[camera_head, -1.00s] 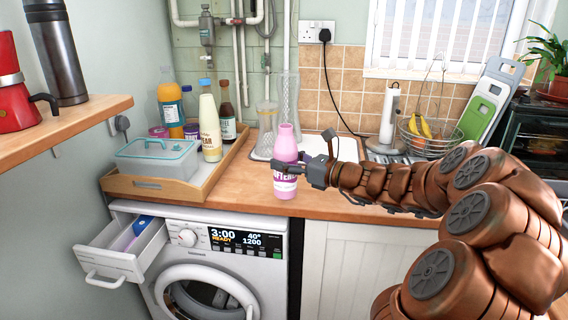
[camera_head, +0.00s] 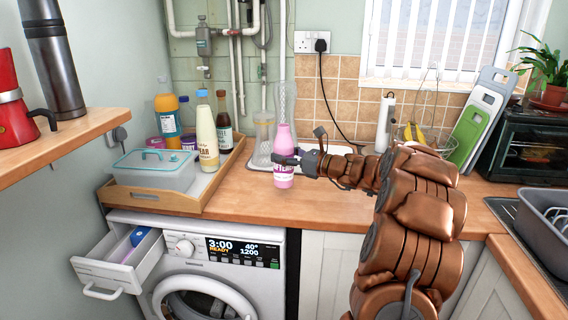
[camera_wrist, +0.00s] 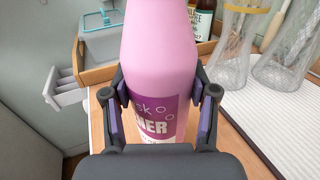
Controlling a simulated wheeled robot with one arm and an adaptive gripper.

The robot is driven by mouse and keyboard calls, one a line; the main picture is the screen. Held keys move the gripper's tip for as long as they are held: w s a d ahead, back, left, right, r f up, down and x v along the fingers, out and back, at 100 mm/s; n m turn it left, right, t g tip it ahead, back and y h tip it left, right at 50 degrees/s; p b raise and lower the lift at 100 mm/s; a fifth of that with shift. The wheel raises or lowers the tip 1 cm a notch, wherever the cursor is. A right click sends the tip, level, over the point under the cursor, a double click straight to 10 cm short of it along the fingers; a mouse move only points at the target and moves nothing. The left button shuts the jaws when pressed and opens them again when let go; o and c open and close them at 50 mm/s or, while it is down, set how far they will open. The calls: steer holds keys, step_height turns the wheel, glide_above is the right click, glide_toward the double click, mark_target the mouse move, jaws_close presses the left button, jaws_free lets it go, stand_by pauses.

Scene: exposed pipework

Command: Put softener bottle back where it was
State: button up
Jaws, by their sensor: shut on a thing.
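The pink softener bottle (camera_head: 283,172) with a purple label is upright over the wooden worktop, near its front edge. My gripper (camera_head: 288,161) is shut on it from the right in the head view. In the wrist view the bottle (camera_wrist: 158,60) fills the middle, between the two fingers of my gripper (camera_wrist: 160,105). Its base is hidden there, and I cannot tell whether it touches the worktop.
A wooden tray (camera_head: 152,199) left of the bottle holds a lidded box (camera_head: 155,170) and several bottles. Glass vases (camera_head: 284,103) stand behind. The washing machine drawer (camera_head: 112,270) is open below. Worktop (camera_head: 330,208) right of the bottle is clear.

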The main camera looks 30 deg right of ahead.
steer(key=shift+w+d+f, duration=0.1)
steer(key=shift+w+d, duration=0.25)
steer(key=shift+w, duration=0.1)
steer(key=shift+a+f, duration=0.1)
steer(key=shift+f, duration=1.55)
steer(key=shift+f, duration=0.1)
steer(key=o, duration=1.4)
steer(key=shift+f, duration=0.1)
steer(key=shift+r, duration=0.2)
steer(key=b+v, duration=0.1)
steer(key=v, duration=1.1)
